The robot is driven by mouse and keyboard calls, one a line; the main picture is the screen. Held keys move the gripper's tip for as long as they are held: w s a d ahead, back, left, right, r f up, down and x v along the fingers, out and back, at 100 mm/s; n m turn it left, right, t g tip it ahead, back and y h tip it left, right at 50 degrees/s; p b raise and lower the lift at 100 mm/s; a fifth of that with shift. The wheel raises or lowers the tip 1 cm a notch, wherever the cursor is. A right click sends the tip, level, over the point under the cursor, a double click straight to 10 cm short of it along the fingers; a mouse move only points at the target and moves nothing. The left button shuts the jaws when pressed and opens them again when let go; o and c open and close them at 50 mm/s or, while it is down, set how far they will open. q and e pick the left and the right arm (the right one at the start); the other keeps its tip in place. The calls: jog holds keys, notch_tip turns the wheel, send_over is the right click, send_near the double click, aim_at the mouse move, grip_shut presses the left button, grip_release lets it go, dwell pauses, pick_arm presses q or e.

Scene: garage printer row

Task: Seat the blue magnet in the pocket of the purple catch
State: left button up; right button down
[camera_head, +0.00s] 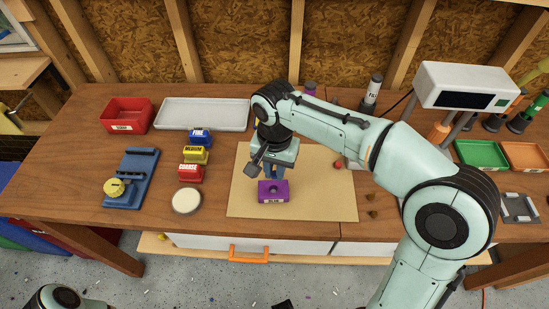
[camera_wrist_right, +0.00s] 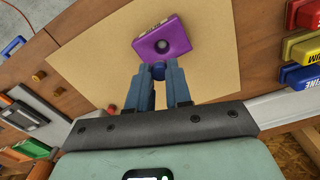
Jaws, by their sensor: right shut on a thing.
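The purple catch (camera_head: 273,197) lies on the tan mat, with a label on its front face. The right wrist view shows the catch (camera_wrist_right: 178,38) with a round dark pocket in its top. My right gripper (camera_wrist_right: 159,88) is shut on the blue magnet (camera_wrist_right: 158,69), a small piece between the blue-grey fingertips. In the head view my right gripper (camera_head: 274,172) is just behind the catch, and the magnet cannot be made out there. In the wrist view the magnet appears beside the pocket, not in it; its height above the catch is unclear.
The tan mat (camera_head: 324,195) is mostly clear around the catch. Left of it are a white round lid (camera_head: 186,201), labelled red, yellow and blue blocks (camera_head: 195,155), and a blue fixture (camera_head: 133,180). Small brown pieces (camera_head: 372,197) lie right of the mat.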

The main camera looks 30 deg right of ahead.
aim_at(273, 177)
jog(key=shift+w+a+f, duration=0.15)
jog(key=shift+a+f, duration=0.05)
jog(key=shift+f, duration=0.05)
dwell(0.3)
pick_arm(q)
jog(key=shift+s+f+b, duration=0.3)
jog(key=shift+f+b, duration=0.35)
jog(key=shift+f, duration=0.05)
jog(key=shift+s+f+b, duration=0.25)
jog(key=shift+f+b, duration=0.35)
jog(key=shift+f, duration=0.05)
pick_arm(e)
jog(key=shift+f, duration=2.1)
pick_arm(q)
jog(key=shift+f, duration=0.2)
pick_arm(e)
jog(key=shift+f, duration=0.35)
jog(key=c, duration=0.6)
grip_release()
jog(key=shift+o, duration=0.2)
